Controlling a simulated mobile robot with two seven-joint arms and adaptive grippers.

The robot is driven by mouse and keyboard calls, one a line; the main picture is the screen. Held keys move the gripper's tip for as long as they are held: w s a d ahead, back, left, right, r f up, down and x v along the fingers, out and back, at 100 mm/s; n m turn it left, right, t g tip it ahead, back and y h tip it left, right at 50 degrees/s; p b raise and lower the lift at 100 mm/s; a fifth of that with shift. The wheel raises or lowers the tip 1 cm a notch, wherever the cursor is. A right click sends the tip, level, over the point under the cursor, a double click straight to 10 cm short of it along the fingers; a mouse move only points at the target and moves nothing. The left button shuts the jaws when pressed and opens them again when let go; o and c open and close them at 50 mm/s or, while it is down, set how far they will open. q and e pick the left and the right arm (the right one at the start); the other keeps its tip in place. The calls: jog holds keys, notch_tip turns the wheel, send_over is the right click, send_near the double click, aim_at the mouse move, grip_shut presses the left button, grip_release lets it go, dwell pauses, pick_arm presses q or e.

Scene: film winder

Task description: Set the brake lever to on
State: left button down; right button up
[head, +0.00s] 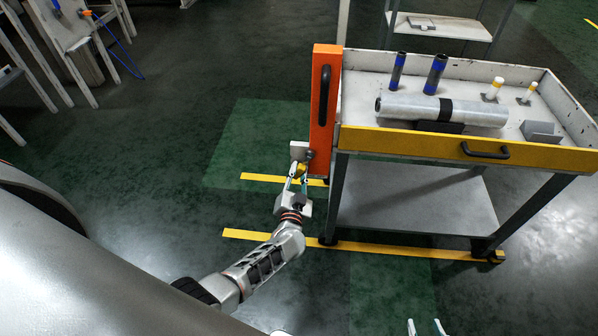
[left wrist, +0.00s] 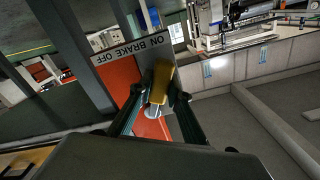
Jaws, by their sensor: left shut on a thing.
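The brake lever has a yellow grip (left wrist: 162,82) on a metal shaft and rises from a pivot on the orange post (head: 324,110) at the cart's left end. In the left wrist view it leans slightly right. Behind it is a grey label plate (left wrist: 128,48) reading ON, BRAKE and OFF, with ON at its right end and OFF at its left. My left gripper (head: 297,176) is shut on the lever, one finger on each side of the yellow grip. My right gripper (head: 425,328) shows only two separated fingertips at the bottom edge of the head view.
The cart (head: 400,142) carries a silver film roll (head: 440,110), two dark tubes with blue bands and small yellow-topped parts. A black handle (head: 485,151) juts from its front. Yellow floor strips (head: 262,236) run beneath.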

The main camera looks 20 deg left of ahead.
pick_arm(q)
jog(key=shift+f, duration=0.1)
jog(key=c, duration=1.9)
grip_release()
jog(key=shift+s, duration=0.15)
jog(key=v, duration=1.1)
jog(key=shift+s+d, duration=0.15)
jog(key=shift+s, duration=0.2)
jog(key=s+g+h, duration=0.2)
jog(key=s, duration=0.4)
jog(key=s+d+f+m+g+h, duration=0.1)
jog(key=s+g+h, duration=0.1)
jog(key=s, duration=0.5)
jog(key=s+d+f+g+h+p, duration=0.1)
jog(key=s+g+h, duration=0.1)
jog(key=s, duration=0.5)
jog(key=shift+s+d+m+g+h, duration=0.25)
jog(key=shift+m+g+h, duration=0.15)
jog(key=shift+h, duration=0.4)
